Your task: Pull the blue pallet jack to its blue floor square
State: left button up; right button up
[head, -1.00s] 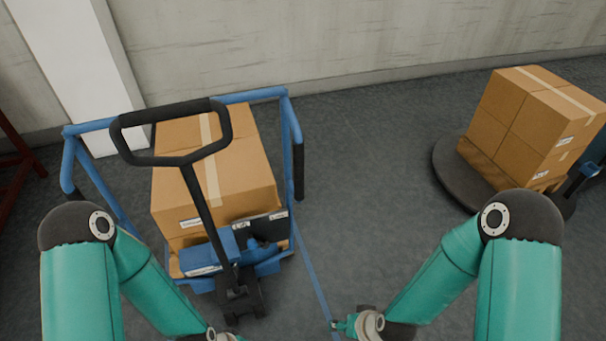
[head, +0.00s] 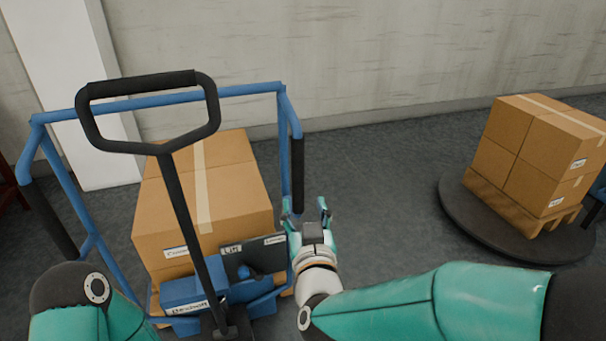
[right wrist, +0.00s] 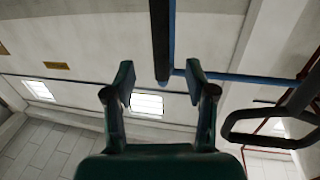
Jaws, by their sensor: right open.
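The blue pallet jack (head: 195,292) stands at the left in the head view, loaded with brown cartons (head: 240,190). Its black loop handle (head: 150,85) rises in front of the load. A blue rail frame (head: 240,91) surrounds the load, with a black grip (head: 297,172) on its right side. My right gripper (head: 307,204) is open and empty, just below and close to that grip. In the right wrist view the grip (right wrist: 160,40) lies beyond the open fingertips (right wrist: 160,80), roughly in line with their gap. My left gripper is out of view. I see no blue floor square.
A pallet of cartons (head: 540,150) stands on a dark round platform (head: 455,205) at the right. A concrete wall (head: 350,60) and a white pillar (head: 75,80) are behind. Grey floor (head: 370,190) is clear between the two loads.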

aim_at(299, 177)
jog(key=w, duration=0.4)
jog(key=w+a, duration=0.1)
jog(key=w, duration=0.7)
jog(key=shift+w+a+f+p, duration=0.1)
jog(key=shift+w+a+p, duration=0.15)
jog(key=shift+w+p, duration=0.1)
jog(key=shift+c, duration=0.4)
grip_shut()
